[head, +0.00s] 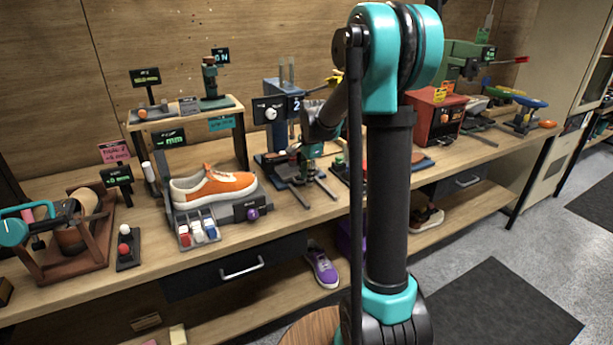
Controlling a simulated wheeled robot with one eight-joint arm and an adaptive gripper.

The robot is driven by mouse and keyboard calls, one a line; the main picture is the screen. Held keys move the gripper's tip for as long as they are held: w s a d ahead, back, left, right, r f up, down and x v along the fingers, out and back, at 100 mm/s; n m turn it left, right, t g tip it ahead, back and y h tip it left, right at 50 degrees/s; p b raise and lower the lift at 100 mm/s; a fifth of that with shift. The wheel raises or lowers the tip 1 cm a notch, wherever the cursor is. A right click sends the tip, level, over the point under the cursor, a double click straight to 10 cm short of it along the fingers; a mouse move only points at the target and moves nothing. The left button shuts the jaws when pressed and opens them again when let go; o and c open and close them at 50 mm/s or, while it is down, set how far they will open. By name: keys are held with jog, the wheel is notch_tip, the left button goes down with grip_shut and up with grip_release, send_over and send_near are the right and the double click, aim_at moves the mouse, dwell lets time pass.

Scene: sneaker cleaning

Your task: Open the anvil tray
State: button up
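I cannot single out the anvil tray for certain. A blue bench machine (271,112) with a white knob and a "2" stands on the workbench, left of my arm. Two grey bars stick out at its base toward the bench front; I cannot tell what they belong to. My gripper (311,172) is small in view, at the front of this blue machine and just above the bench. Its fingers are not clear against the machine, so its opening and any contact are unclear. My arm hides part of the bench to the right.
An orange sneaker (212,186) sits on a grey stand at left. A red machine (434,115) and a green machine (466,58) stand to the right. A drawer (240,266) is shut below the bench top. A purple shoe (322,268) lies on the lower shelf.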

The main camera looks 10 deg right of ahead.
grip_shut()
jog(key=s+d, duration=0.1)
jog(key=s, duration=0.3)
jog(key=s+d, duration=0.1)
jog(key=s, duration=0.3)
jog(key=s+d, duration=0.1)
jog(key=s, duration=0.2)
jog(key=shift+s+d, duration=0.4)
jog(key=shift+o, duration=0.6)
grip_release()
notch_tip(320, 180, up, 12)
jog(key=s, duration=0.2)
jog(key=shift+d, duration=0.35)
